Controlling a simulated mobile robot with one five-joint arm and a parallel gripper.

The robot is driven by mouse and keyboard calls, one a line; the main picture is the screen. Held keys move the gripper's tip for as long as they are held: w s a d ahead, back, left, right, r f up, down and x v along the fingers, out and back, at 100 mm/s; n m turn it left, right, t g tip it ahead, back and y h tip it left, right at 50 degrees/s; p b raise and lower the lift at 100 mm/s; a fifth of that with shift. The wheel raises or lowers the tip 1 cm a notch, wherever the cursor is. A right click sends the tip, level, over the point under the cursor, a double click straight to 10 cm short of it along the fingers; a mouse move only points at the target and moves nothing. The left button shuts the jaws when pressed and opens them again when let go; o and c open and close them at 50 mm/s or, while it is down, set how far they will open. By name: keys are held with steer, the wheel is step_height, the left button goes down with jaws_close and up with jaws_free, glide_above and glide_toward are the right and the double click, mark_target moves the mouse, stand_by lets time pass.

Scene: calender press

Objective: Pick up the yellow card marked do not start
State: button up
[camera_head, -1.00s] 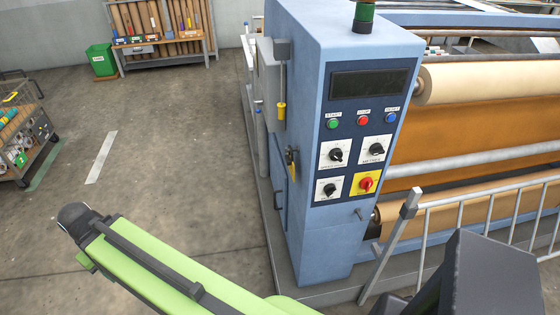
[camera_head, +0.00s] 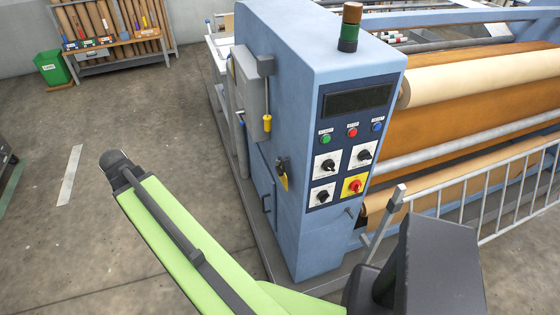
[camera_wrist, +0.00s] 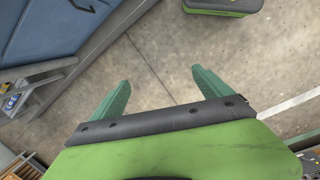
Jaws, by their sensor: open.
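I cannot make out for sure a yellow card marked do not start. A small yellow piece (camera_head: 283,181) hangs at a dark fitting on the left side of the blue control cabinet (camera_head: 300,215) in the head view. It is too small to read, so I cannot tell if it is the card. My gripper (camera_wrist: 161,78) is open and empty in the wrist view, its two green fingers apart above bare floor. No yellow card shows between them. My gripper's fingers are not visible in the head view.
A yellow plate with a red knob (camera_head: 355,187) is on the cabinet's front. A yellow-handled lever (camera_head: 267,123) is on its side. A railing (camera_head: 480,205) stands at right. A green bin (camera_head: 52,68) is far left. Floor left of the cabinet is mostly clear.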

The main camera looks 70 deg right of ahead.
steer(key=shift+o, duration=0.8)
steer(key=s+d+r+p, duration=0.1)
steer(key=s+d+r, duration=0.2)
steer(key=d, duration=0.2)
steer(key=s+d+r+n+g+p, duration=0.1)
steer(key=s+d+r+p, duration=0.1)
steer(key=d, duration=0.4)
steer(key=s+d+r+n+p, duration=0.1)
steer(key=s+d+r+p, duration=0.1)
steer(key=s+d+r, duration=0.2)
steer(key=shift+s+d, duration=0.95)
steer(key=shift+d, duration=0.05)
step_height(320, 180, up, 5)
steer(key=n+g+p, duration=0.2)
steer(key=n+p, duration=0.1)
steer(key=p, duration=0.1)
glide_above(278, 169)
steer(key=w+a, duration=0.3)
steer(key=w, duration=0.2)
steer(key=b+x, duration=0.3)
steer(key=x, duration=0.1)
steer(key=b+x, duration=0.8)
steer(key=shift+w+f, duration=0.1)
steer(key=shift+w, duration=0.25)
steer(key=shift+s+d+f, duration=0.15)
steer(key=shift+s, duration=0.1)
